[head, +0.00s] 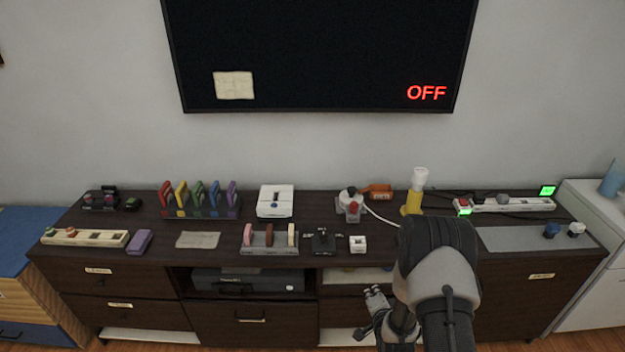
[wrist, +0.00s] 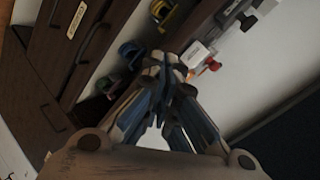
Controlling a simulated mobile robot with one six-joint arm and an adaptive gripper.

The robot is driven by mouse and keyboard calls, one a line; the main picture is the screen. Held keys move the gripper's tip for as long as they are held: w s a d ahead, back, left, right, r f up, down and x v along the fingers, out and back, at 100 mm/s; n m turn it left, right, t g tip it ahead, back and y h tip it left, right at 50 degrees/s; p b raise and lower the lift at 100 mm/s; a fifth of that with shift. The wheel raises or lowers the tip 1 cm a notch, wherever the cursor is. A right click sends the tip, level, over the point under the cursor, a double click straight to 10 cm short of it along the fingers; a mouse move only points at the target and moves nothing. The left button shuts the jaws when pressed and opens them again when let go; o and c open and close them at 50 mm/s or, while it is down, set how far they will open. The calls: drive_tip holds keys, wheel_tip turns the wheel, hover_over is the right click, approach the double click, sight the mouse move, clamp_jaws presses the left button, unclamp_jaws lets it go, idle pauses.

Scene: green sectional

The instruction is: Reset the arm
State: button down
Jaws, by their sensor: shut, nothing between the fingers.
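My gripper (head: 374,294) hangs low at the front of the dark wooden cabinet in the head view, beside the open lower shelf. Part of my arm rises right of it and covers some of the cabinet front and top. In the wrist view my gripper (wrist: 165,62) shows its fingers brought together, with nothing held between them. No object is seen touching the fingertips, though the wrist view is dim and tilted.
The cabinet top (head: 340,218) is crowded with small items, including a rack of coloured pieces (head: 200,200), a white box (head: 275,202), a yellow flashlight-like object (head: 413,200) and a power strip (head: 500,205). A wall screen (head: 320,50) reads OFF. A white cabinet (head: 597,220) stands at right.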

wheel_tip(320, 180, up, 13)
drive_tip(key=w+n+g, duration=0.1)
drive_tip(key=n, duration=0.2)
drive_tip(key=s+a+r+n+g, duration=0.1)
drive_tip(key=s+r+n, duration=0.1)
drive_tip(key=s+r, duration=0.35)
drive_tip(key=s+r+n+g, duration=0.1)
drive_tip(key=s+r, duration=0.1)
drive_tip(key=r, duration=0.6)
drive_tip(key=s+a+r+n+g, duration=0.1)
drive_tip(key=s+r+n, duration=0.1)
drive_tip(key=s, duration=0.8)
drive_tip(key=s+a+r+n+g, duration=0.1)
drive_tip(key=s+r, duration=0.4)
drive_tip(key=s, duration=0.5)
drive_tip(key=s+a+r+n+g, duration=0.1)
drive_tip(key=s+r+n+g, duration=0.1)
drive_tip(key=s, duration=0.8)
wheel_tip(320, 180, up, 2)
drive_tip(key=shift+r+n, duration=0.1)
drive_tip(key=shift+n, duration=0.8)
drive_tip(key=shift+s+a, duration=0.1)
